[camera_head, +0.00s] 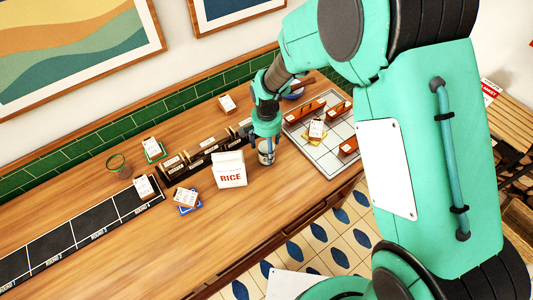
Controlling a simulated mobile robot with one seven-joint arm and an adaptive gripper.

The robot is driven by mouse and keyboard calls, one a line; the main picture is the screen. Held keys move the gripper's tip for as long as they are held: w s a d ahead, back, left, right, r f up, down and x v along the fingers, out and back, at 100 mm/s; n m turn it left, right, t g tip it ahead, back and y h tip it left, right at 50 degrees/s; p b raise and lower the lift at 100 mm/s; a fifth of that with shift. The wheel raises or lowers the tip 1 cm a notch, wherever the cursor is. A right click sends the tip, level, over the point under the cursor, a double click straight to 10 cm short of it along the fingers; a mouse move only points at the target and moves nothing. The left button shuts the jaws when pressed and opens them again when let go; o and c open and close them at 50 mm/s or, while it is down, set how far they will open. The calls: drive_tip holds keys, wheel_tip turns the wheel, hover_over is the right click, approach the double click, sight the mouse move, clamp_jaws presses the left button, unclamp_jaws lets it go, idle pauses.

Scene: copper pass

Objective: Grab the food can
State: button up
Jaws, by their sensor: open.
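A food can (266,154), small and silvery with a pale label, stands on the wooden counter to the right of the white rice bag. My gripper (266,141) points down right over the can, with its fingers at the can's top. The jaws are open. The fingers and wrist hide the upper part of the can, and I cannot tell whether they touch it.
The rice bag (230,170) stands close to the left of the can. A dark divided rack (200,157) is behind it. A pale tiled tray (325,160) with brown blocks lies to the right. A black strip (75,234) marked with rounds lies at left. The counter's front left is clear.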

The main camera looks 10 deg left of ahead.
drive_tip(key=shift+f+b, duration=0.35)
drive_tip(key=shift+f, duration=2.3)
drive_tip(key=shift+c, duration=0.3)
drive_tip(key=c, duration=1.6)
